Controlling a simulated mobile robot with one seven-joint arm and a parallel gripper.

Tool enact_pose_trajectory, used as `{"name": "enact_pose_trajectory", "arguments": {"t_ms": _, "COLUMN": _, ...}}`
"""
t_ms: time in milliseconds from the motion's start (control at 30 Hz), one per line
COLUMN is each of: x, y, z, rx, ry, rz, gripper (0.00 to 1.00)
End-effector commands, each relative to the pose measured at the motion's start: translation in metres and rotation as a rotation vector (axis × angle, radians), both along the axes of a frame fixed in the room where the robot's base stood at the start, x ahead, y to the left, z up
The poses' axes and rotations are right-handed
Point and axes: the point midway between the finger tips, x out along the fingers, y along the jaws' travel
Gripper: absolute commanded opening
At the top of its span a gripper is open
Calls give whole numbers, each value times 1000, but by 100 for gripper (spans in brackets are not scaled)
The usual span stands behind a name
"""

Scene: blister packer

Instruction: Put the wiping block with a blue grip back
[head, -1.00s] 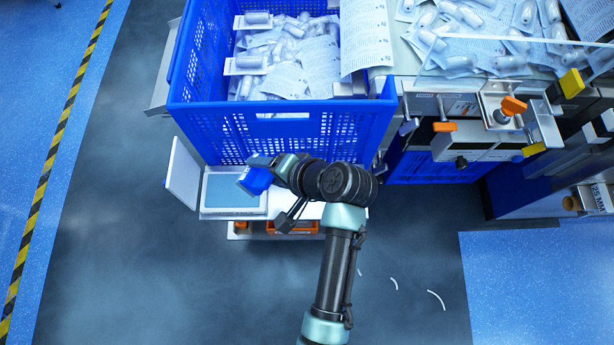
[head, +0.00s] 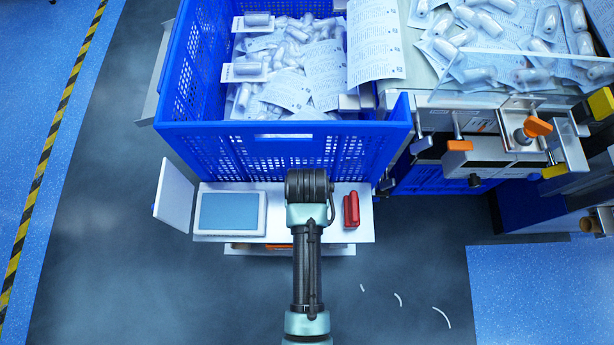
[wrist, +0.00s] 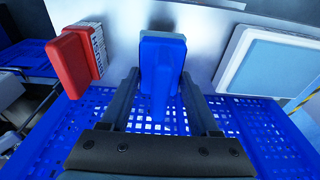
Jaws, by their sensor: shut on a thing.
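My gripper (wrist: 160,84) shows in the wrist view with a finger on either side of the wiping block's blue grip (wrist: 158,66); it is shut on it. The block (wrist: 163,36) points away from my palm toward the pale shelf (wrist: 208,45). I cannot tell if it touches the shelf. In the head view my wrist hides both block and fingers. There the shelf (head: 358,232) bears a white tray with a blue pad (head: 229,212) on the left and a red-gripped block (head: 351,209) on the right. My arm is over the space between them.
A large blue perforated crate (head: 285,150) of blister packs stands right behind the shelf. A white upright panel (head: 173,195) stands at the shelf's left end. The packing machine with orange handles (head: 534,127) is at the right. The floor in front is open.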

Motion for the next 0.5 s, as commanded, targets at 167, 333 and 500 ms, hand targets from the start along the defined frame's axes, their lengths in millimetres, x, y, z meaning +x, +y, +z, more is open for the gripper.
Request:
{"name": "enact_pose_trajectory", "arguments": {"t_ms": 167, "x": 0, "y": 0, "z": -24, "rx": 1, "ry": 0, "rz": -1, "gripper": 18}}
{"name": "enact_pose_trajectory", "arguments": {"t_ms": 333, "x": 1, "y": 0, "z": -36, "rx": 1, "ry": -3, "rz": -1, "gripper": 18}}
{"name": "enact_pose_trajectory", "arguments": {"t_ms": 500, "x": 1, "y": 0, "z": -35, "rx": 1, "ry": -3, "rz": -1, "gripper": 18}}
